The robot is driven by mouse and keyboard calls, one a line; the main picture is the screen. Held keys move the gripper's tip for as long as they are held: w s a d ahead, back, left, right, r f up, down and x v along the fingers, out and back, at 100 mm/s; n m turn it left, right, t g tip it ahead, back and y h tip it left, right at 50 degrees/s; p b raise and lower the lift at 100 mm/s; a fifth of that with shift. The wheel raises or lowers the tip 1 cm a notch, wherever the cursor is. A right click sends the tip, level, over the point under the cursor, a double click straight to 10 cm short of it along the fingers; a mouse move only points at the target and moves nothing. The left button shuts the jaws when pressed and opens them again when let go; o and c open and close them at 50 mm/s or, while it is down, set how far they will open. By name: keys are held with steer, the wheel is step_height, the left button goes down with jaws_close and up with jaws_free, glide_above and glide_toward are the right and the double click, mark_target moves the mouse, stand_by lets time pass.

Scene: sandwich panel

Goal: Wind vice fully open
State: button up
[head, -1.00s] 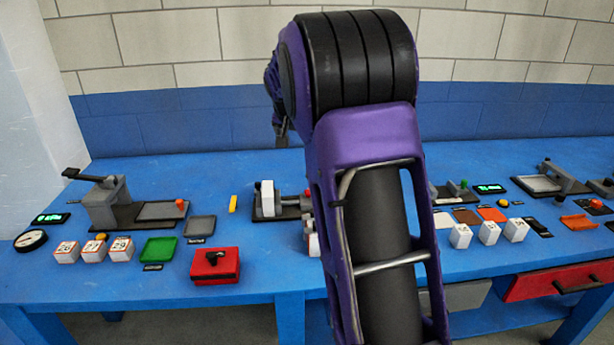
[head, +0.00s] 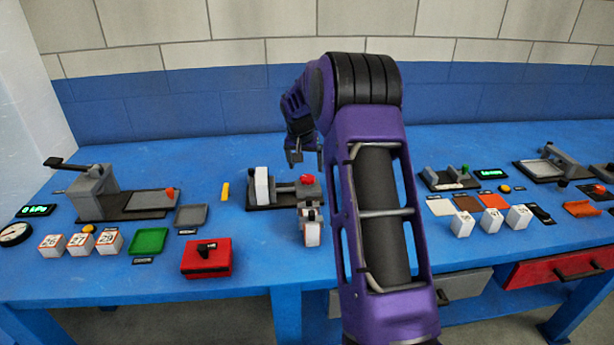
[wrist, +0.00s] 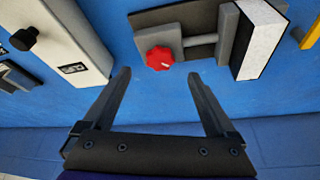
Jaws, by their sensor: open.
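The vice (head: 283,189) stands on a dark base in the middle of the blue bench, with grey blocks and a screw rod. Its red knob (head: 306,179) is at the right end, and a white block (head: 262,187) stands at the left end. In the wrist view the red knob (wrist: 160,58) lies just beyond and between the fingertips, apart from them as far as I can tell. The rod (wrist: 200,41) and white block (wrist: 258,42) are to its right there. My gripper (wrist: 159,74) is open and empty. In the head view my gripper (head: 305,160) is above and behind the vice.
A white box with a dark knob (head: 311,232) stands in front of the vice. A red box (head: 206,258), a green tray (head: 149,241) and a lever press (head: 95,195) are to the left. Several white blocks and coloured tiles are to the right.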

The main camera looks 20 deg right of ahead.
mark_target(307, 178)
steer(key=x, duration=0.6)
steer(key=shift+r, duration=0.1)
steer(key=c, duration=1.4)
steer(key=shift+o, duration=0.2)
